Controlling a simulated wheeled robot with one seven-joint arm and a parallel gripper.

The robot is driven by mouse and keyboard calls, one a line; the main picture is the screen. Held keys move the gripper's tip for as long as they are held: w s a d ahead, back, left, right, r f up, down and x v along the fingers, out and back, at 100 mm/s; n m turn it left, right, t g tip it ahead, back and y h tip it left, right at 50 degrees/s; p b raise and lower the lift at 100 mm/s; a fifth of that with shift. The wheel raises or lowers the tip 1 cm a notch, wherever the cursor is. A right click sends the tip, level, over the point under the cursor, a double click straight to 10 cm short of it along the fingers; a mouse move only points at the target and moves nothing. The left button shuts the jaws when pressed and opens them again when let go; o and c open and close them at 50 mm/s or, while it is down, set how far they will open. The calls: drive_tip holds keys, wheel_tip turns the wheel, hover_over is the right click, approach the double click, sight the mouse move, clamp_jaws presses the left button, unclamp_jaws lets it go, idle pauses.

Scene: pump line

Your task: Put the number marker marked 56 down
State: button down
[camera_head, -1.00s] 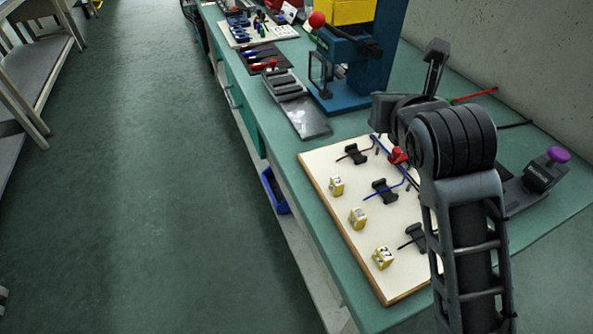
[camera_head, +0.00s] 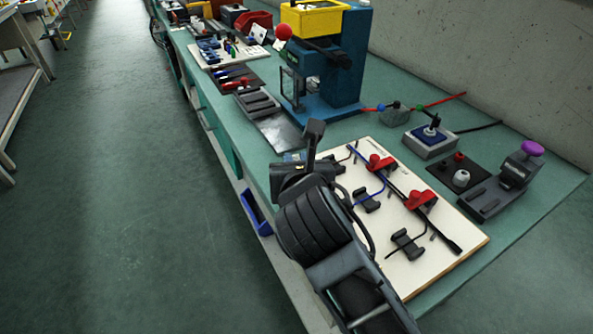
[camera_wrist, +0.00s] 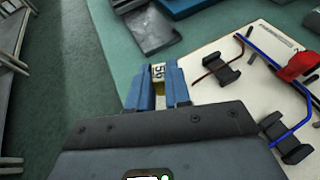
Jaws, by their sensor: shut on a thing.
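In the head view my gripper (camera_head: 294,158) is at the board's far left corner, and my arm covers the board's left side.
Black cable clips (camera_head: 408,244) with wires and red clamps (camera_head: 421,198) stand on the board. The blue press (camera_head: 335,62) and a grey tray (camera_head: 283,135) are beyond it. A purple-knobbed device (camera_head: 512,172) is at right. Green bench between tray and board is clear.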

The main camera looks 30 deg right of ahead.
drive_tip(key=shift+f, duration=0.9)
drive_tip(key=c, duration=1.1)
unclamp_jaws()
drive_tip(key=shift+o, duration=0.2)
drive_tip(key=shift+s+r, duration=0.1)
drive_tip(key=shift+r, duration=0.05)
drive_tip(key=p+v, duration=0.1)
drive_tip(key=v, duration=1.1)
